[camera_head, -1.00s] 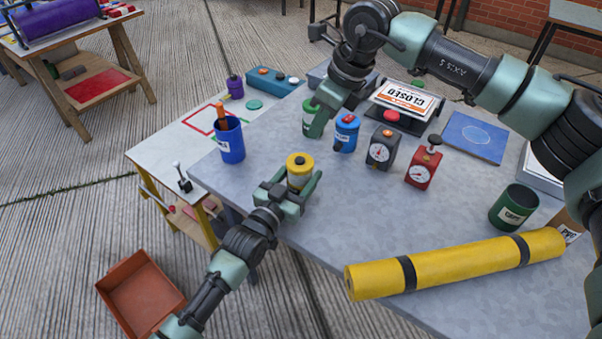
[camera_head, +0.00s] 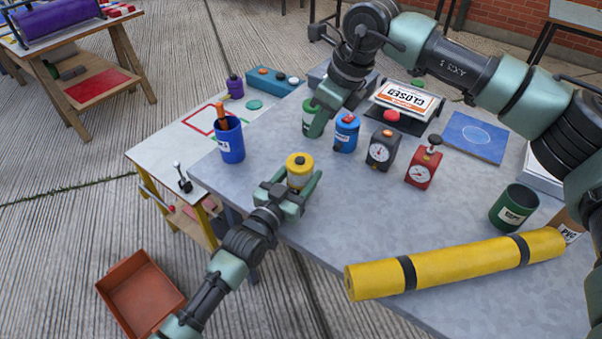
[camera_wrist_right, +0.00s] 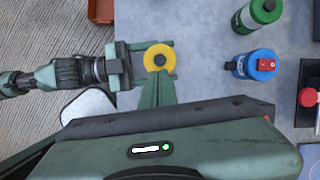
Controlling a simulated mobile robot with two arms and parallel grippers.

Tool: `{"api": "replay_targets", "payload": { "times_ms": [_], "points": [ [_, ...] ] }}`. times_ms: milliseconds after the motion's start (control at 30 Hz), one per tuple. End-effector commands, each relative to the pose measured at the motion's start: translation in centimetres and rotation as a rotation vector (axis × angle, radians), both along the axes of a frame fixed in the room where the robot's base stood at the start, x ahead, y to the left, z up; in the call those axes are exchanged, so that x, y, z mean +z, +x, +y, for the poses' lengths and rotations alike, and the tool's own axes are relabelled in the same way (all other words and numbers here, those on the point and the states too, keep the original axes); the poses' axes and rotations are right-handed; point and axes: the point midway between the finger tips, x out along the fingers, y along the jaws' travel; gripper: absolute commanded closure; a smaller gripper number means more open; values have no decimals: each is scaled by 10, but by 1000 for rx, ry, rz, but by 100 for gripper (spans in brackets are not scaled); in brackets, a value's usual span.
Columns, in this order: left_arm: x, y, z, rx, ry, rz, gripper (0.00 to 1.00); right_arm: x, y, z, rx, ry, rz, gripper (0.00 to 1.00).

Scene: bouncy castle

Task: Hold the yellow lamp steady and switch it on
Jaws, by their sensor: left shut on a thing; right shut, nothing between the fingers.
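The yellow lamp (camera_head: 299,172) stands upright near the left edge of the grey table, with a dark button on its yellow top. My left gripper (camera_head: 301,186) is shut on it from the front, a finger on each side. The lamp's top (camera_wrist_right: 150,53) also shows in the right wrist view, with my left gripper (camera_wrist_right: 140,65) around it. My right gripper (camera_head: 314,130) is shut and empty, pointing down just behind the lamp in the head view. In the wrist view its closed fingers (camera_wrist_right: 160,80) reach toward the lamp's top; I cannot tell whether they touch.
A green lamp (camera_head: 307,115) and a blue lamp (camera_head: 346,136) stand close behind. A black gauge box (camera_head: 381,152) and a red one (camera_head: 422,168) stand to the right. A yellow roll (camera_head: 450,264) lies in front.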

Motion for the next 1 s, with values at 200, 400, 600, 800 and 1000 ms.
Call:
{"api": "replay_targets", "payload": {
  "times_ms": [200,400,600,800,1000],
  "points": [
    [-1,0,0,0,1,2,100,-10,2,9,73,2,-139,100],
    [-1,0,0,0,1,2,100,-3,7,23,164,23,-392,100],
    [-1,0,0,0,1,2,100,11,10,29,203,39,-558,100],
    [-1,0,0,0,1,2,100,4,10,30,210,41,-590,100],
    [-1,0,0,0,0,1,100,-23,10,29,208,39,-586,100]
  ]
}}
